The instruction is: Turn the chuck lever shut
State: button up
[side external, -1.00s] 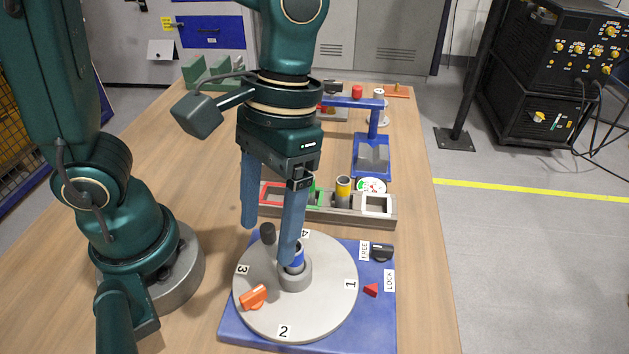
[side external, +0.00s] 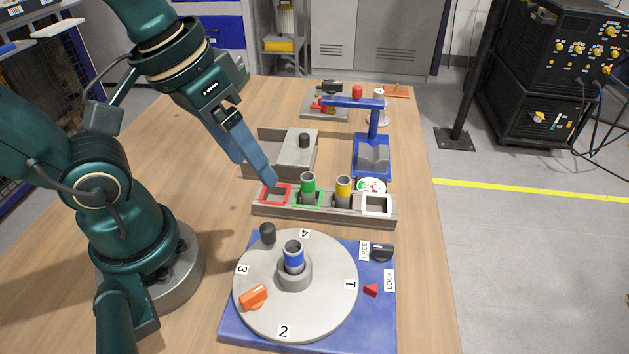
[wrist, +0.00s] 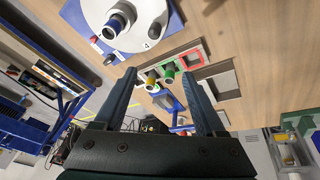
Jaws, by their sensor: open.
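The orange lever (side external: 253,297) lies on the round grey turntable (side external: 325,300), between the marks 3 and 2. A blue cylinder (side external: 293,252) stands upright in the grey collar (side external: 294,277) at the turntable's centre. It also shows at the top of the wrist view (wrist: 116,24), where I cannot make out the orange lever. My gripper (side external: 272,181) is tilted, with its fingers near the red-framed end of the rack, behind the turntable and apart from the lever. In the wrist view my gripper (wrist: 158,74) is open, with nothing between its fingers.
The rack (side external: 325,210) holds a green cylinder (side external: 308,185) and a yellow cylinder (side external: 343,189). A black switch (side external: 381,252) and red pointer (side external: 371,290) sit by FREE and LOCK. A blue stand (side external: 372,150) is behind.

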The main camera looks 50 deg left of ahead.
jog(key=a+t, duration=0.1)
notch_tip(320, 180, up, 4)
jog(key=m+g, duration=0.5)
jog(key=m, duration=0.1)
send_over(291, 246)
jog(key=shift+y, duration=0.4)
notch_tip(291, 246, down, 12)
jog(key=r, duration=0.5)
jog(key=shift+w+a, duration=0.2)
jog(key=shift+a, duration=0.1)
jog(key=w+a+r, duration=0.2)
jog(key=a+r, duration=0.4)
jog(key=a, duration=0.5)
jog(key=w+a+f+n, duration=0.1)
jog(key=w+n, duration=0.1)
jog(key=w, duration=0.5)
jog(key=w+a+f+n, duration=0.2)
jog(key=w, duration=0.4)
jog(key=shift+w+a+f, duration=0.2)
jog(key=shift+w+f, duration=0.1)
jog(key=shift+w, duration=0.1)
